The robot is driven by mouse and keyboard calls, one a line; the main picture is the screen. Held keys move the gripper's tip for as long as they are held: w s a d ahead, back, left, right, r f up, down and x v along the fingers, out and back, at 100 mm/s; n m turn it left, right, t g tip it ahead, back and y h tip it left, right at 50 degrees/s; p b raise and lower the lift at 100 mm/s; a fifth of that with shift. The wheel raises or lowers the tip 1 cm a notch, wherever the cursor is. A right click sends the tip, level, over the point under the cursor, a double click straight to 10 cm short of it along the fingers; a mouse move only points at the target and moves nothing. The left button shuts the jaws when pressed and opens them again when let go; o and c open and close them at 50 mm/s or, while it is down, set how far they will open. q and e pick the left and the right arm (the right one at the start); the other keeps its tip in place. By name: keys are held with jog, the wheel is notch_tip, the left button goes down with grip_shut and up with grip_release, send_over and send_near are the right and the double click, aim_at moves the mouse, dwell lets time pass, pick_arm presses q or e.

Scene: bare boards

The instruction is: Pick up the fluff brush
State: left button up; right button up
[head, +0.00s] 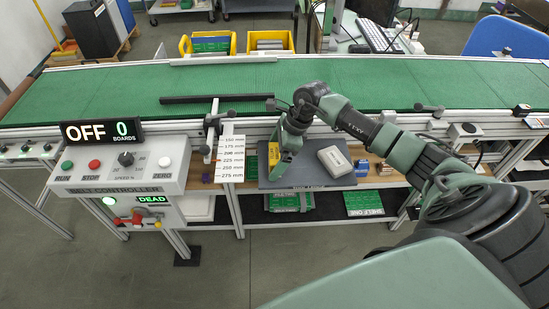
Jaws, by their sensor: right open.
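I cannot make out a thing that is surely the fluff brush. A small yellow item (273,153) shows right beside my right gripper, over the left part of a dark grey mat; what it is, and whether the gripper touches it, I cannot tell. My right gripper (278,172) is open and points down over the mat, in front of the conveyor's near edge. A pale grey box-like object (335,160) lies on the mat, to the right of the gripper. My left gripper is not in view.
The green conveyor belt (400,85) runs across behind, with a black bar (215,98) lying over it. The belt controller (130,172) stands at left and reads OFF, 0 boards. A white scale card (229,158) hangs left of the mat. Green boards (365,203) lie on the lower shelf.

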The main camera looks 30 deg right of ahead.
aim_at(274, 153)
jog(key=c, duration=1.3)
notch_tip(274, 153, up, 20)
jog(key=b, duration=0.2)
jog(key=shift+b, duration=0.35)
